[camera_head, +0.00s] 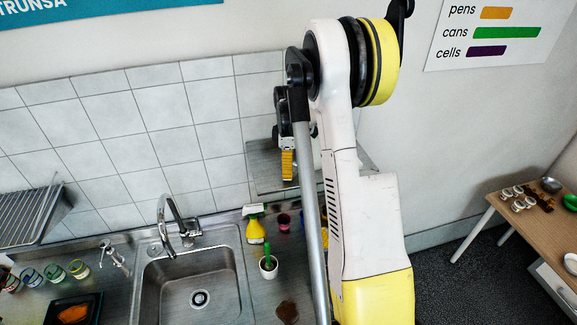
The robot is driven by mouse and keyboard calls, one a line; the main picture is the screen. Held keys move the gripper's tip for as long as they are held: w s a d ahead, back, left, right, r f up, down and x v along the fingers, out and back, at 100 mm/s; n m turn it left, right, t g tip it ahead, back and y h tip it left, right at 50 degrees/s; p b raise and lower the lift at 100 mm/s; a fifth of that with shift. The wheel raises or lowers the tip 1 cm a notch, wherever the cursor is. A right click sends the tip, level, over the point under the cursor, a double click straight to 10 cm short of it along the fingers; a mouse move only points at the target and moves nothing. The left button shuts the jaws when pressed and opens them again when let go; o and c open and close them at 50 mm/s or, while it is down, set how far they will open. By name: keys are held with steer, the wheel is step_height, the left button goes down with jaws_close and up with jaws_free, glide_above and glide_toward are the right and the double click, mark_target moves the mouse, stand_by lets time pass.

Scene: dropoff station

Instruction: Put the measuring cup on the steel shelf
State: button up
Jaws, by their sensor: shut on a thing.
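My gripper (287,165) hangs in front of the wall, with a yellow finger pad showing, over the steel shelf as seen in the picture. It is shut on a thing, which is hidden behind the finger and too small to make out. I see no measuring cup clearly anywhere else, so the held thing is most likely the cup. The steel shelf (262,170) is a flat grey plate on the tiled wall, partly covered by my gripper and arm. I cannot tell whether the gripper or its load touches the shelf.
Below are a sink (199,297) with a tap (172,222), a yellow spray bottle (256,230), and a white pot (268,267). A wooden table (530,225) with small items stands at right. My arm hides the middle.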

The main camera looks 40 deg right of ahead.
steer(key=shift+s+f, duration=0.1)
steer(key=shift+f, duration=0.05)
steer(key=o, duration=1.2)
